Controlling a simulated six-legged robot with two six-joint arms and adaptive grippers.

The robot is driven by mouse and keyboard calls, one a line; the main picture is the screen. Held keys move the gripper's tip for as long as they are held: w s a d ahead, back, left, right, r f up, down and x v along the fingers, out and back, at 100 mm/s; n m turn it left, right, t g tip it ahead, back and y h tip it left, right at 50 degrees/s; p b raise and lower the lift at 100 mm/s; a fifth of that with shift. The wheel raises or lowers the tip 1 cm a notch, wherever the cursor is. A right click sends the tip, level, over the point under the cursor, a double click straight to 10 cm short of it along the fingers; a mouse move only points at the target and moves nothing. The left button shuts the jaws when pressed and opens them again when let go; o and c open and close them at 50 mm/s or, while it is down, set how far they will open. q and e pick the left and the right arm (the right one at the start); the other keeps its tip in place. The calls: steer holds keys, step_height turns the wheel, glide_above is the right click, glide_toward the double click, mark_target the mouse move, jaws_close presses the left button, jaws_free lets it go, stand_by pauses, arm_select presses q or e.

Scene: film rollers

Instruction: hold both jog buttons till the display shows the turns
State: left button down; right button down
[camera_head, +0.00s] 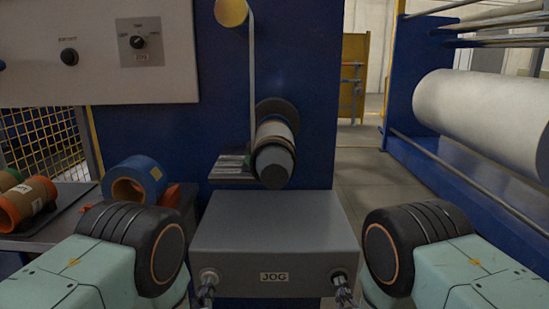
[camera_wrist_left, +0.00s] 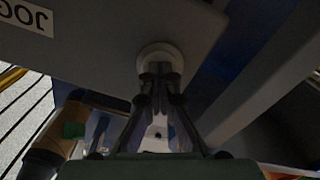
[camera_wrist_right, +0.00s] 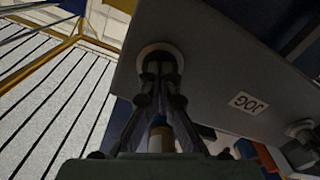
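The grey jog box (camera_head: 275,232) stands centre front with a JOG label on its front face. The left jog button (camera_head: 209,275) and right jog button (camera_head: 338,273) sit near its lower corners. My left gripper (camera_head: 207,289) is shut, its tips at the left button; the left wrist view shows the pale button ring (camera_wrist_left: 158,55) around them. My right gripper (camera_head: 343,291) is shut, its tips at the right button, whose ring (camera_wrist_right: 160,54) shows in the right wrist view. The tips hide the button centres, so how far they are pressed cannot be told. No readable turns display shows.
Behind the box, a roller (camera_head: 274,150) carries a pale strip from above. A control panel (camera_head: 95,75) with knobs is at upper left. A blue roll (camera_head: 134,181) and orange rolls (camera_head: 25,203) lie on the left table. A large white roll (camera_head: 480,118) is right.

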stand_by(0.3)
arm_select(q)
steer(key=s, duration=0.7)
stand_by(0.6)
